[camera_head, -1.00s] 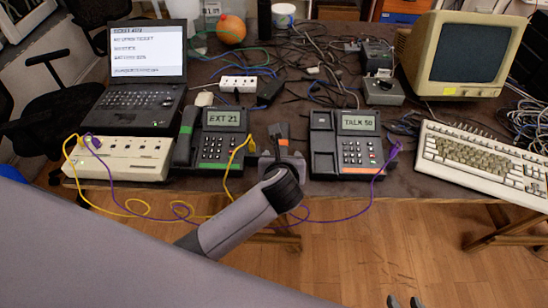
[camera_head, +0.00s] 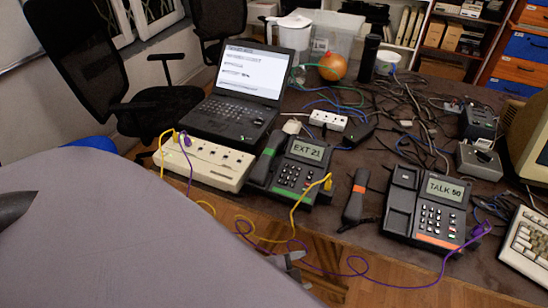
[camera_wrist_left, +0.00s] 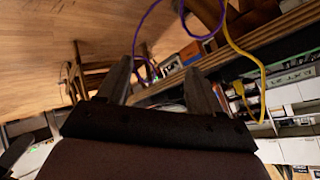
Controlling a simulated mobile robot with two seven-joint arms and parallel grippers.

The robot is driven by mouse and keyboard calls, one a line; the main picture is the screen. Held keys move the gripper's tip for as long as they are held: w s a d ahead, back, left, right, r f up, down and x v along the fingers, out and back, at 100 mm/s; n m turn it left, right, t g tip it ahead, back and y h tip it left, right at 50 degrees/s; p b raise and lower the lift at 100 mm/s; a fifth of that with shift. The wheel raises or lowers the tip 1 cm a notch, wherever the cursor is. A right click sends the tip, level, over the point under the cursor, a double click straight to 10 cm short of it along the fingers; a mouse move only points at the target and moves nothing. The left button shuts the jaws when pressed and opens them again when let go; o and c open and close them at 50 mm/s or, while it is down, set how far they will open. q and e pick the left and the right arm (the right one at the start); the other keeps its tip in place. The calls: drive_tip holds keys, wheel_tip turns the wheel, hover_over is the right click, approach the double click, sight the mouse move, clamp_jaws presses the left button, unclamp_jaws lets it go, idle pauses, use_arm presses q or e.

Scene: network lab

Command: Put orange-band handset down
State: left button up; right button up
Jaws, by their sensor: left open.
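The orange-band handset (camera_head: 356,198) is dark with an orange stripe near its far end. It lies on the desk (camera_head: 350,240) between the two phones, apart from any gripper. The TALK 50 phone (camera_head: 428,208), with an orange strip, is right of it, its cradle bare. The EXT 21 phone (camera_head: 298,170) is to the left with its green-band handset (camera_head: 266,163) in place. My left gripper (camera_head: 290,262) is below and in front of the desk's near edge. In the left wrist view its fingers (camera_wrist_left: 158,72) are apart with nothing between them. My right gripper is out of view.
Yellow and purple cables (camera_head: 300,240) hang in loops over the near edge, close to my left gripper. A laptop (camera_head: 240,95) and a beige box (camera_head: 205,162) stand left. A keyboard (camera_head: 527,240) is at the right. Cables clutter the desk's back.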

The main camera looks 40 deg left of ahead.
use_arm(q)
drive_tip(key=s+a+n, duration=0.1)
drive_tip(key=n, duration=0.1)
drive_tip(key=s+a+n, duration=0.1)
drive_tip(key=s+n, duration=0.1)
drive_tip(key=n, duration=0.1)
drive_tip(key=s+a+n, duration=0.1)
drive_tip(key=s+n, duration=0.1)
drive_tip(key=shift+a+r+n+t, duration=0.1)
drive_tip(key=shift+r+n+t, duration=0.1)
drive_tip(key=shift+n+t, duration=0.15)
idle(0.8)
